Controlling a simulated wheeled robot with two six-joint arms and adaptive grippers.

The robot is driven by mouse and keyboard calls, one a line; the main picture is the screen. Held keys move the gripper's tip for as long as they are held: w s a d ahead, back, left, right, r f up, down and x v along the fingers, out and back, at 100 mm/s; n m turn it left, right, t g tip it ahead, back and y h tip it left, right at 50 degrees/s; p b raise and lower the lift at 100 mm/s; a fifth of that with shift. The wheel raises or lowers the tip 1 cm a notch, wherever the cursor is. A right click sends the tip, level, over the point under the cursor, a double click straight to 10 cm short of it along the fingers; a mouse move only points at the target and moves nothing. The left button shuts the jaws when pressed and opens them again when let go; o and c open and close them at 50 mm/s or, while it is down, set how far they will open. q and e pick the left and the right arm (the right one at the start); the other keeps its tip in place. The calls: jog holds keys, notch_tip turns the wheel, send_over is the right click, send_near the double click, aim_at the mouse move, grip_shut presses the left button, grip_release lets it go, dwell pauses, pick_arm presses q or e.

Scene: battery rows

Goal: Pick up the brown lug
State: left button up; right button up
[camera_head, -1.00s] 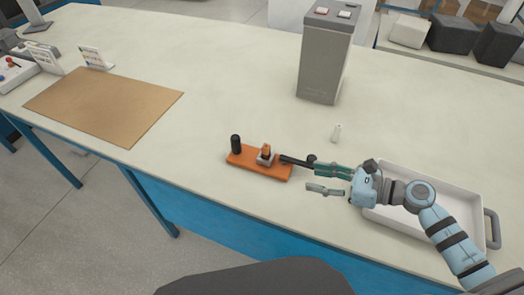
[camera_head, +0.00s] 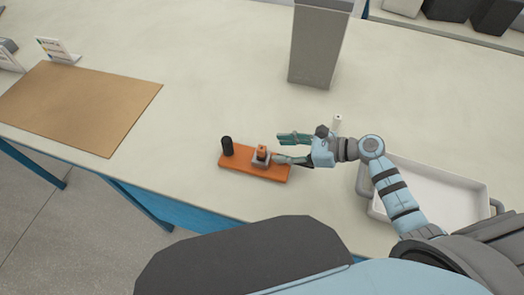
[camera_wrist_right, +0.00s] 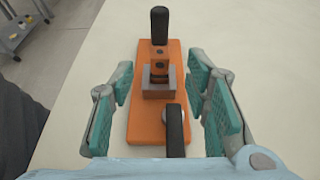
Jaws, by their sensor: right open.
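The brown lug (camera_head: 262,150) stands upright in a small grey block (camera_head: 261,161) on an orange board (camera_head: 240,167). In the right wrist view the brown lug (camera_wrist_right: 160,63) is ahead between the fingers, above the grey block (camera_wrist_right: 158,90). My right gripper (camera_head: 283,149) is open and empty, just right of the lug in the head view. Its teal-padded fingers (camera_wrist_right: 161,85) flank the orange board in the wrist view, apart from the lug. My left gripper is not in view.
A black post (camera_head: 227,146) stands at the board's left end. A black handle (camera_wrist_right: 174,128) lies nearer in the wrist view. A white tray (camera_head: 440,183) is at right, a grey box (camera_head: 316,48) behind, and a small white object (camera_head: 337,122) beyond my wrist.

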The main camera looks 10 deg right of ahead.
aim_at(262, 148)
jog(key=x, duration=0.7)
jog(key=shift+w+a+f+p, duration=0.15)
jog(key=shift+a+p, duration=0.05)
jog(key=shift+p, duration=0.15)
jog(key=shift+c, duration=0.5)
jog(key=shift+d, duration=0.1)
grip_shut()
